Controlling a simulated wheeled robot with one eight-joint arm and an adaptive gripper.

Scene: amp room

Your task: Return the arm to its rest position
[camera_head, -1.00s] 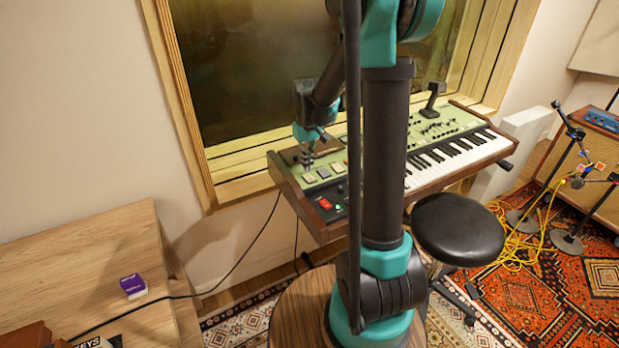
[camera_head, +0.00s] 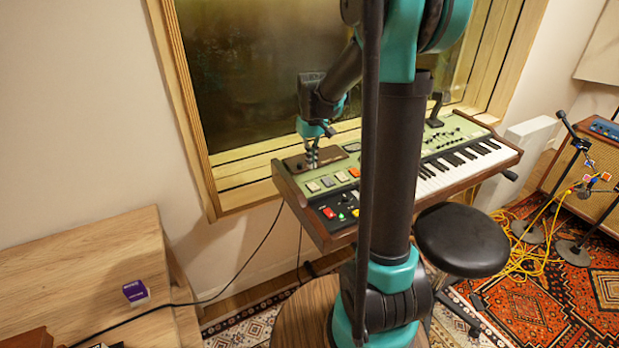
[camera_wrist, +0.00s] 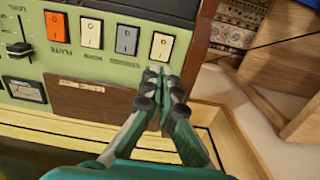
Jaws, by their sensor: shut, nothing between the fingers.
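My gripper (camera_head: 312,160) is shut and empty. In the head view it points down over the left back part of the green keyboard (camera_head: 441,140), near a brown plate (camera_head: 330,154). In the wrist view my gripper (camera_wrist: 165,85) shows its fingertips together, close to a cream rocker switch (camera_wrist: 162,47) at the end of a row. I cannot tell whether the tips touch the panel. My arm's dark upright link hides the middle of the keyboard.
A wood-framed window (camera_head: 270,90) stands right behind the keyboard. A black stool (camera_head: 462,238) is in front of it. A wooden desk (camera_head: 85,265) with a purple-and-white box (camera_head: 136,292) is at left. Microphone stands (camera_head: 574,250) and yellow cables (camera_head: 520,262) are at right.

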